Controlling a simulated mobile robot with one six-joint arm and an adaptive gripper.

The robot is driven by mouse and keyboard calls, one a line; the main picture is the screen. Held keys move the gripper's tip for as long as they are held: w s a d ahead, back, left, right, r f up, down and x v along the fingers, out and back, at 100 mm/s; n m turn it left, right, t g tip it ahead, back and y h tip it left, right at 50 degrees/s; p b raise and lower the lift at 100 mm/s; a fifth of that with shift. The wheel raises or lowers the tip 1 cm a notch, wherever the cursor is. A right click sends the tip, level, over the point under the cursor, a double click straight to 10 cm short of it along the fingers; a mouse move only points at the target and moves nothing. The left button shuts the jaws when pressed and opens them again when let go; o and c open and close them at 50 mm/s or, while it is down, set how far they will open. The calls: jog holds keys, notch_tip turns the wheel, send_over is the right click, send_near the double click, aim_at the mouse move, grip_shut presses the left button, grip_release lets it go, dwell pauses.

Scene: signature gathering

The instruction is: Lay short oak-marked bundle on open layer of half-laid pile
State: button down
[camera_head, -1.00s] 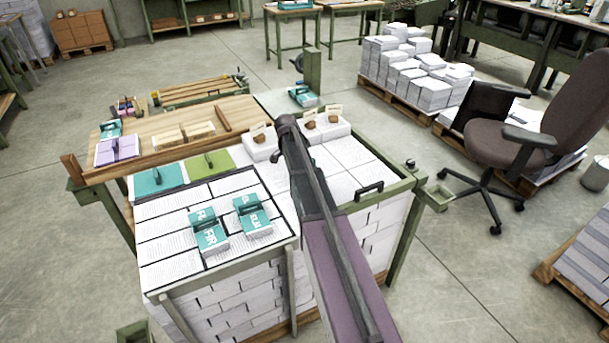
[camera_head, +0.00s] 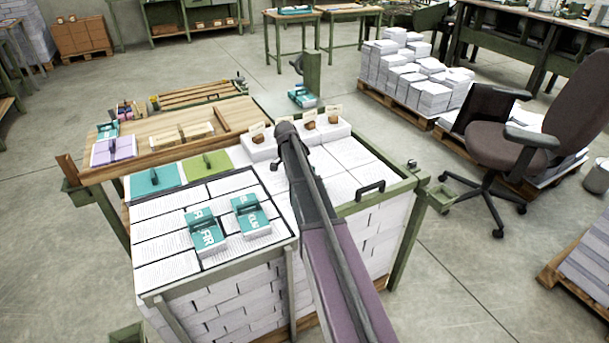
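Small brown marks with pale cards stand on white blocks at the back of the right-hand pile: a left marked block (camera_head: 258,146) and a right marked block (camera_head: 325,133). I cannot read which mark is oak. The left-hand pile (camera_head: 160,245) has a top of white printed sheets in a dark-lined grid. Two teal-topped bundles, one (camera_head: 205,235) and another (camera_head: 250,216), lie on it. The right-hand pile (camera_head: 352,178) has a white, mostly bare top. My dark arm crosses between the piles and hides part of both. My gripper's fingers do not show.
Teal (camera_head: 155,180) and green (camera_head: 207,163) boards lie behind the left pile. A wooden bench (camera_head: 160,137) with a purple board stands beyond. Green frame rails edge the piles. An office chair (camera_head: 505,140) and loaded pallets stand at right.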

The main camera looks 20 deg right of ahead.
jog(key=shift+f, duration=0.15)
jog(key=shift+f, duration=0.1)
jog(key=c, duration=0.6)
grip_release()
jog(key=shift+r, duration=0.2)
jog(key=p+v, duration=0.3)
jog(key=shift+r, duration=0.25)
jog(key=p+v, duration=0.8)
jog(key=shift+a+r, duration=0.15)
jog(key=shift+r, duration=0.1)
dwell(0.5)
